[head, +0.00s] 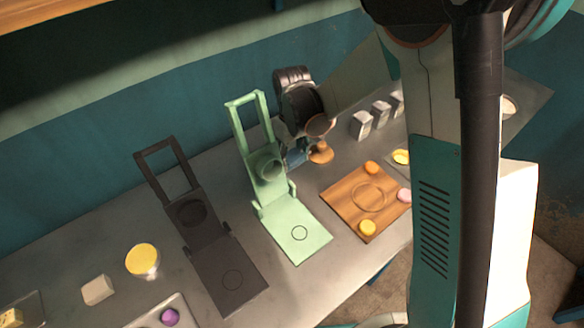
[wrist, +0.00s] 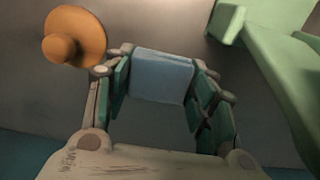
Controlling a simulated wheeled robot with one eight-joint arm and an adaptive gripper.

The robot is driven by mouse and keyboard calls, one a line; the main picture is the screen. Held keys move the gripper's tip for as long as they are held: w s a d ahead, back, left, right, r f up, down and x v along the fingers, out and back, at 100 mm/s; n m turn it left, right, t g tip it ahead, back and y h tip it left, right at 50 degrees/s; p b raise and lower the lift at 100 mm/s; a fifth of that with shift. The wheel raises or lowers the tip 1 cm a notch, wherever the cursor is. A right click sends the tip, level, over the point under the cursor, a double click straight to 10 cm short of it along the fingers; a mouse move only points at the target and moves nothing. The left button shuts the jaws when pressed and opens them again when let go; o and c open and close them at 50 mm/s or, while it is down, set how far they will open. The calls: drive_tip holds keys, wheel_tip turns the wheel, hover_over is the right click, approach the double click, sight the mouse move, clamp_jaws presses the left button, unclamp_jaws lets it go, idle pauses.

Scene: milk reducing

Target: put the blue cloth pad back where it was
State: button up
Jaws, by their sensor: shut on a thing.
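The blue cloth pad (wrist: 162,76) is a folded, light blue block in the wrist view. My gripper (wrist: 158,88) is shut on it, with a finger at each side. In the head view my gripper (head: 296,152) is low behind the counter's middle, between the green hinged stand (head: 297,232) and an orange-brown knobbed piece (head: 321,153). The pad is mostly hidden there. In the wrist view the knobbed piece (wrist: 78,36) is at upper left and the green stand (wrist: 275,75) at right. I cannot tell whether the pad touches the counter.
A dark hinged stand (head: 226,277) is left of the green one. A wooden board (head: 345,203) with several small round pieces lies to the right. Several grey-white blocks (head: 362,124) stand behind it. A yellow-topped cup (head: 143,261) and a pale block (head: 98,290) are at left.

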sight(292, 173)
drive_tip(key=shift+f+b, duration=0.55)
drive_tip(key=shift+f, duration=1.7)
drive_tip(key=shift+f, duration=0.1)
drive_tip(key=o, duration=1.1)
wheel_tip(292, 173, up, 12)
drive_tip(key=p, duration=0.3)
